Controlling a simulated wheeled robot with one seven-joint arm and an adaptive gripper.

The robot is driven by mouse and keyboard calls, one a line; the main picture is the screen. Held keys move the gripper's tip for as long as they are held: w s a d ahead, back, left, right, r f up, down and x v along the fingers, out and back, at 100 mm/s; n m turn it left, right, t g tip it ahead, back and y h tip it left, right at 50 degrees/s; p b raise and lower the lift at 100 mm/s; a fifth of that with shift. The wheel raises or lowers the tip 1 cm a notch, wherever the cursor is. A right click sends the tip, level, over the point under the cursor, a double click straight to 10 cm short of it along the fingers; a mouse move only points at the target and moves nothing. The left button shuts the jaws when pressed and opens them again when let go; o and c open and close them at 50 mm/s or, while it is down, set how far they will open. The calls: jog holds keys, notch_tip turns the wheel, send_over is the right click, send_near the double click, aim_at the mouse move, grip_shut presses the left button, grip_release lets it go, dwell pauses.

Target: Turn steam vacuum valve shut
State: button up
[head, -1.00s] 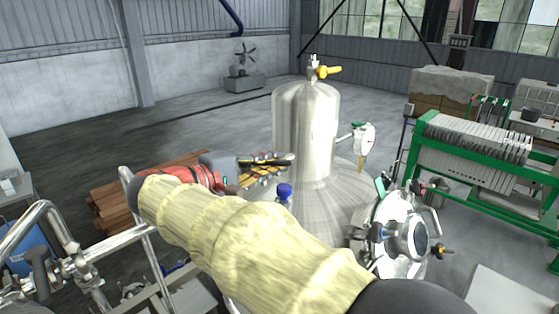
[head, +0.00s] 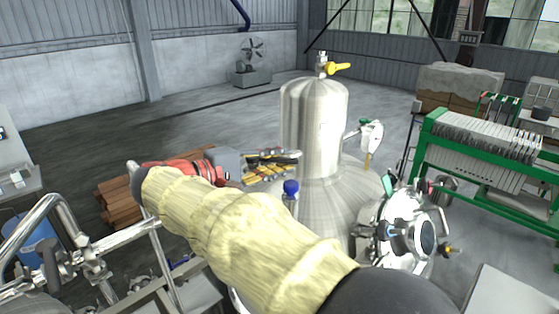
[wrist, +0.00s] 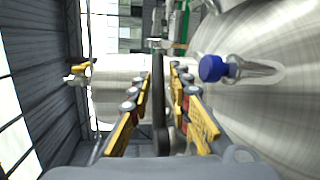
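The steel tank (head: 312,110) stands ahead of me. It carries a yellow-handled valve (head: 338,68) on top, a blue-capped fitting (head: 291,188) on its shoulder and a green-topped white fitting (head: 371,135) at its right. I cannot tell which is the steam vacuum valve. My gripper (head: 298,156) is beyond my arm, left of the tank. In the wrist view my gripper (wrist: 161,74) has its yellow fingers apart. A dark bar (wrist: 158,115) shows between them; I cannot tell whether it touches them. The blue cap (wrist: 212,68) is right of the fingers, apart from them.
A round steel vessel with a glass port (head: 410,235) sits low right. The green-framed plate press (head: 480,150) is farther right. Pipes and a metal frame (head: 95,255) crowd the left front, near stacked wood (head: 115,205). Open floor (head: 190,125) lies behind.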

jog(key=v, duration=1.2)
jog(key=shift+o, duration=0.8)
